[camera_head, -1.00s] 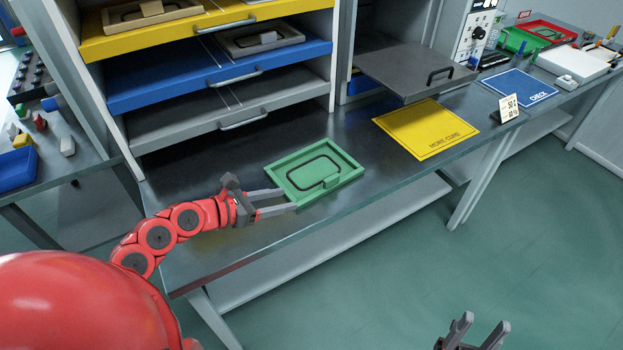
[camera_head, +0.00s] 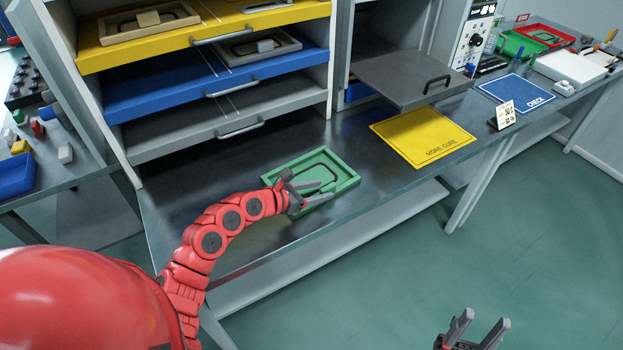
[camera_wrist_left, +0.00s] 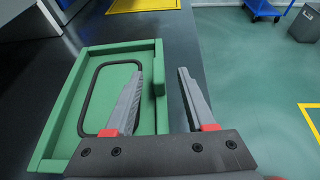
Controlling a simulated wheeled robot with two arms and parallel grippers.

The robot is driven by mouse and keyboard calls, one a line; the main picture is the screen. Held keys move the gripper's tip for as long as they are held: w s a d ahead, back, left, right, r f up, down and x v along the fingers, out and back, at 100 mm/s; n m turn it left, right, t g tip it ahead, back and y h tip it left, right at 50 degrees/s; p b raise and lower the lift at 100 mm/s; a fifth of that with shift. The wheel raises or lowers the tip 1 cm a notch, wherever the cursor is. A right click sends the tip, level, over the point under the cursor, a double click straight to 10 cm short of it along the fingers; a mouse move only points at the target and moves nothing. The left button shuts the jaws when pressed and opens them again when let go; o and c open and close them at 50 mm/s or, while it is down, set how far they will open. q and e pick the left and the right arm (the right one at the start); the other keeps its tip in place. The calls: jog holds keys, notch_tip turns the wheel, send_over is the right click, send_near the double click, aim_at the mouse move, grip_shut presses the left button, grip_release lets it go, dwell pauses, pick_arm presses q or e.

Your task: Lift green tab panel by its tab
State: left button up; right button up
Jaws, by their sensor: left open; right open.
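The green tab panel (camera_head: 342,160) lies flat on the dark bench top. It is a green tray with a raised rim and a black oval line inside. Its small green tab (camera_wrist_left: 158,75) is on the panel's right edge in the left wrist view. My left gripper (camera_head: 326,190) is open at the panel's front edge. In the wrist view its fingers (camera_wrist_left: 160,72) are on either side of the tab, the left finger over the panel and the right one outside its edge. Contact cannot be told. My right gripper (camera_head: 483,325) is open and empty, over the floor.
A rack with yellow, blue and grey drawers (camera_head: 190,115) stands behind the panel. A grey handled plate (camera_head: 400,75) juts out above the yellow MORE CURE mat (camera_head: 425,135). A small sign (camera_head: 505,114) and a blue CHECK mat (camera_head: 515,90) are farther right. Bench beside the panel is clear.

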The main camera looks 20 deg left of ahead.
aim_at(326, 188)
pick_arm(q)
jog(key=x, duration=0.4)
jog(key=shift+a+p, duration=0.1)
jog(key=shift+p, duration=0.25)
grip_shut()
jog(key=shift+r, duration=0.1)
dwell(0.9)
